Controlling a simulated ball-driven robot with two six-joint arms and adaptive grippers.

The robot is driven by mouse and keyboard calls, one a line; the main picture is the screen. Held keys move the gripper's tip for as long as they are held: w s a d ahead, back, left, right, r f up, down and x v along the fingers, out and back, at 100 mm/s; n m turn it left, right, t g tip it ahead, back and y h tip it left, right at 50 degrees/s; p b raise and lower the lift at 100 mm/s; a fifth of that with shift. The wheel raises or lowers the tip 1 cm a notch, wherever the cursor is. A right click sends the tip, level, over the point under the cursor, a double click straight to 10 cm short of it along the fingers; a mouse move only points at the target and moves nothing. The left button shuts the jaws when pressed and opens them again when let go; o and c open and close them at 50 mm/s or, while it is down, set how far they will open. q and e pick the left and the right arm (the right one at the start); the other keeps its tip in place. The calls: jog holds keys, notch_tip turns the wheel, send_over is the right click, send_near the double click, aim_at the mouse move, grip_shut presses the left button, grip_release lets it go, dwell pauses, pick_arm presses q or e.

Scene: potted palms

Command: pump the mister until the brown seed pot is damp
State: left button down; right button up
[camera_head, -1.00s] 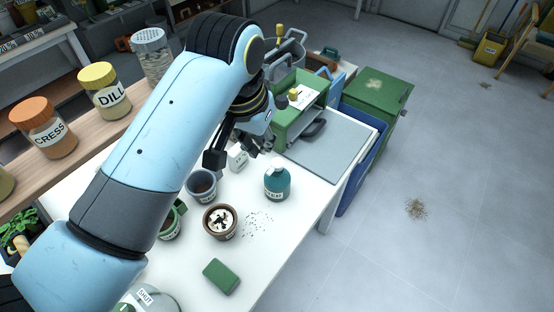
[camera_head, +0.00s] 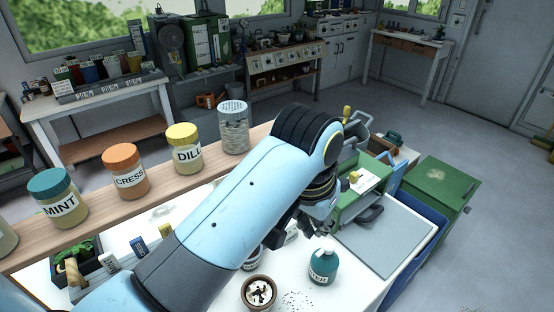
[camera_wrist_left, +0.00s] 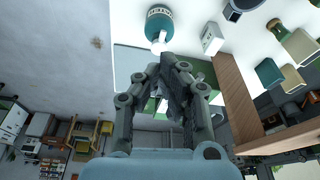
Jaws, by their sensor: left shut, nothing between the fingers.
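The mister is a teal bottle (camera_head: 323,268) with a white label, upright on the white table. Its top is also seen in the left wrist view (camera_wrist_left: 160,22), with a pale nozzle pointing at my fingers. The brown seed pot (camera_head: 259,307) stands left of it and nearer; its top is whitish with a dark patch, and the frame edge cuts off its base. My left gripper (camera_head: 313,224) is beyond and above the mister. In the left wrist view its fingers (camera_wrist_left: 170,64) are shut and empty near the nozzle; contact is unclear. My right gripper is not in view.
Jars labelled MINT (camera_head: 57,201), CRESS (camera_head: 128,177) and DILL (camera_head: 186,155) stand on a wooden shelf at left. A green box (camera_head: 365,205) and a grey tray (camera_head: 388,236) are right of the gripper. Dark specks lie right of the pot.

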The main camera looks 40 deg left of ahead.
pick_arm(q)
jog(key=n+g, duration=0.2)
send_near(328, 245)
jog(key=shift+s, duration=0.25)
jog(key=shift+w+f, duration=0.2)
jog(key=shift+f, duration=1.5)
jog(key=shift+w+f, duration=0.2)
jog(key=shift+f, duration=1.55)
jog(key=shift+f, duration=0.1)
